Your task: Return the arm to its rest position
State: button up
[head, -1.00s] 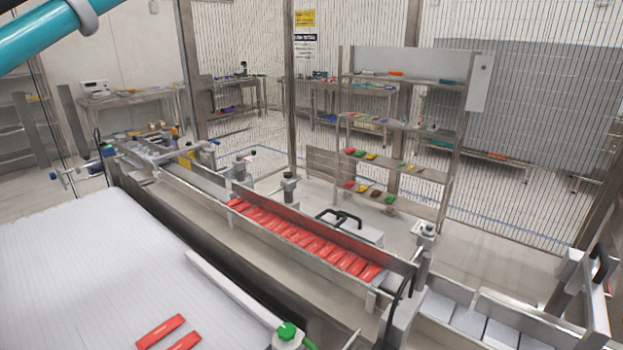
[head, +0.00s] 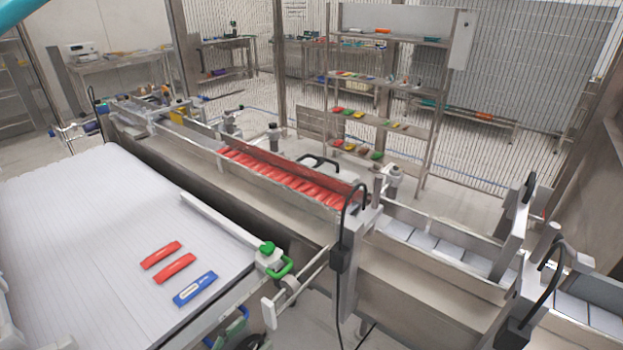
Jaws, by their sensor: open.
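My gripper is outside the head view. Only a small teal piece of my arm (head: 8,22) shows at the top left corner, so the arm's pose is mostly hidden. No held item is visible.
A white belt (head: 90,215) at the left carries two red packets (head: 161,255) and a blue packet (head: 195,289). A green-knobbed fitting (head: 268,250) stands at its edge. A long conveyor (head: 255,208) with a row of red packets (head: 290,180) crosses the middle. A shelf rack (head: 425,130) stands behind.

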jog(key=s+d+f+m+y, duration=0.15)
jog(key=d+f+y, duration=0.55)
jog(key=d+f, duration=1.1)
jog(key=s+d+f+m+g+y, duration=0.2)
jog(key=s+d+f+m, duration=0.2)
jog(key=s+f, duration=0.15)
jog(key=s+d+r+m+y, duration=0.2)
jog(key=s+d+m, duration=0.1)
jog(key=s+m, duration=0.3)
jog(key=s+d+r+m+y, duration=0.15)
jog(key=s+m, duration=0.25)
jog(key=s, duration=0.5)
jog(key=s+d+r+m+t+h, duration=0.1)
jog(key=s+d+r+m+t, duration=0.1)
jog(key=s+r+m, duration=0.7)
notch_tip(320, 180, up, 4)
jog(key=d+m, duration=0.1)
jog(key=m, duration=0.2)
jog(key=shift+s+d+r+m+t, duration=0.2)
jog(key=shift+s+d+m+t, duration=0.15)
jog(key=shift+s+t, duration=0.05)
jog(key=shift+h, duration=0.25)
